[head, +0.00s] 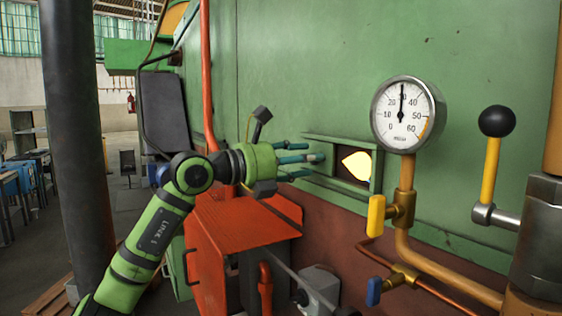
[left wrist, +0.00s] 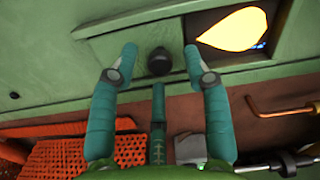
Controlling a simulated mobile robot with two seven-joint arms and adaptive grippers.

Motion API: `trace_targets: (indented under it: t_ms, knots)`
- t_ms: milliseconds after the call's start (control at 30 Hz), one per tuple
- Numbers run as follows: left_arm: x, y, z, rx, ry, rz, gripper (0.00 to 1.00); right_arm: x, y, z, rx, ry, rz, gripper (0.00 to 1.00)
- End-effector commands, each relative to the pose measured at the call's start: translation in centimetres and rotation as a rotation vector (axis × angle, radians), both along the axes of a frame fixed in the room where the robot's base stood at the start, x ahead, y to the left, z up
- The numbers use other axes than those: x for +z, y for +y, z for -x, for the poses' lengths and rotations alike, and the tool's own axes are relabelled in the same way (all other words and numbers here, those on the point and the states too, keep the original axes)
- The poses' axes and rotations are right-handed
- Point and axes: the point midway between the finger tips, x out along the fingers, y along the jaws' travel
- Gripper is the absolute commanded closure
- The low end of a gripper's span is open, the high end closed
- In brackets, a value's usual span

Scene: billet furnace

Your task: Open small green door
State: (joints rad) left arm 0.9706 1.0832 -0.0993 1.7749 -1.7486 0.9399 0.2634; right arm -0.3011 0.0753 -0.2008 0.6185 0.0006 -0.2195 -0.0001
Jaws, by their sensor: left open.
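The small green door (left wrist: 172,37) is a flat panel with a round black knob (left wrist: 159,62), seen in the left wrist view. To its right is an opening with a bright yellow glow (left wrist: 234,30), which also shows in the head view (head: 356,163). The door covers the area left of the glow. My left gripper (head: 308,158) is open at the door, with teal fingers spread. In the left wrist view its fingertips (left wrist: 160,58) lie on either side of the knob, with a third finger below; contact is unclear. My right gripper is not in view.
A round pressure gauge (head: 402,114) on a brass pipe stands right of the opening, with a yellow valve handle (head: 376,215) below. A black-balled lever (head: 490,150) is further right. An orange bench (head: 245,228) lies below my left gripper. A dark column (head: 75,130) stands left.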

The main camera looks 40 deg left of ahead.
Motion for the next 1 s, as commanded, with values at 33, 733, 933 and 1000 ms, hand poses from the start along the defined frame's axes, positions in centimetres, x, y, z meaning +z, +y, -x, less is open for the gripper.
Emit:
trace_targets:
  t_ms: [33,733,933,1000]
  knots:
    - [-0.1,0.3,0.6,0.001,0.002,-0.003,0.52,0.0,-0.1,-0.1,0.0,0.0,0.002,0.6]
    - [0.1,3.3,8.6,-0.002,-0.002,-0.001,0.52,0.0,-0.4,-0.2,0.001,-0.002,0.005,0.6]
    - [0.2,3.9,10.1,0.0,-0.004,-0.001,0.52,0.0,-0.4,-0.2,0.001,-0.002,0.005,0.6]
    - [0.1,4.0,10.4,0.0,-0.003,-0.001,0.52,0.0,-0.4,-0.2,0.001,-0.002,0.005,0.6]
